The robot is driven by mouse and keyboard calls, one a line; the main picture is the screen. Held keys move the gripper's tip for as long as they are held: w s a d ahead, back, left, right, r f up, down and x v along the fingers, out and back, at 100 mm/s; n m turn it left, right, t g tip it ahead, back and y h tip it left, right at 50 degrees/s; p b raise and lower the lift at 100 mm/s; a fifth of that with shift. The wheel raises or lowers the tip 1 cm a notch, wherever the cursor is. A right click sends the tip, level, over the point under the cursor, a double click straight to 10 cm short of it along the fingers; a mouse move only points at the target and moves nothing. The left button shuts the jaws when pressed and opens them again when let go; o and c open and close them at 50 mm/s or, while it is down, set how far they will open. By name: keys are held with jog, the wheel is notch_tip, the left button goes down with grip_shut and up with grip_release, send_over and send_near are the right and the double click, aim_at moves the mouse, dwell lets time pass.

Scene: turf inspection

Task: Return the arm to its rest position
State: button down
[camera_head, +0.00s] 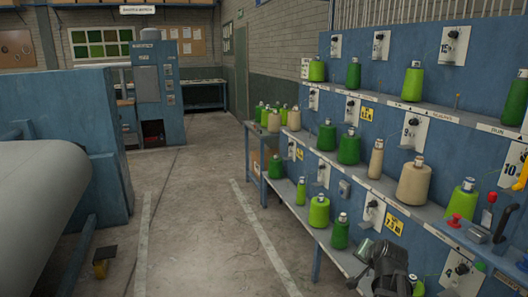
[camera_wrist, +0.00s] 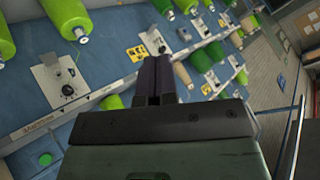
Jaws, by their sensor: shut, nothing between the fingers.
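My gripper (camera_wrist: 157,76) shows in the wrist view with its two dark fingers together and nothing between them. Behind the fingers is the blue yarn rack (camera_wrist: 120,50), tilted in the picture. In the head view, the dark end of my arm (camera_head: 388,264) is at the lower right, in front of the rack's lower shelf. The fingertips are hard to make out there. The rest of my arm is mostly out of frame.
The blue rack (camera_head: 385,60) fills the right side, its shelves holding several green and beige yarn cones (camera_head: 414,183). A red-topped lever panel (camera_head: 480,234) is at the lower right. A large grey roll (camera_head: 40,205) stands left. The aisle floor (camera_head: 195,210) between is clear.

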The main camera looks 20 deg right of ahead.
jog(key=s+a+f+n+g+y, duration=0.1)
jog(key=s+a+n+g, duration=0.1)
jog(key=a, duration=0.8)
jog(key=s+a+f+n+g+y, duration=0.1)
jog(key=s+a+f+n+g, duration=0.1)
jog(key=a, duration=0.9)
jog(key=s+a+f+n+g, duration=0.1)
jog(key=s+a+n+g, duration=0.2)
jog(key=a, duration=0.7)
jog(key=n+g, duration=0.2)
jog(key=n, duration=0.1)
jog(key=shift+s+a+f+n+y+p, duration=0.25)
jog(key=shift+a+n+y+p, duration=0.1)
jog(key=shift+n+y+p, duration=0.05)
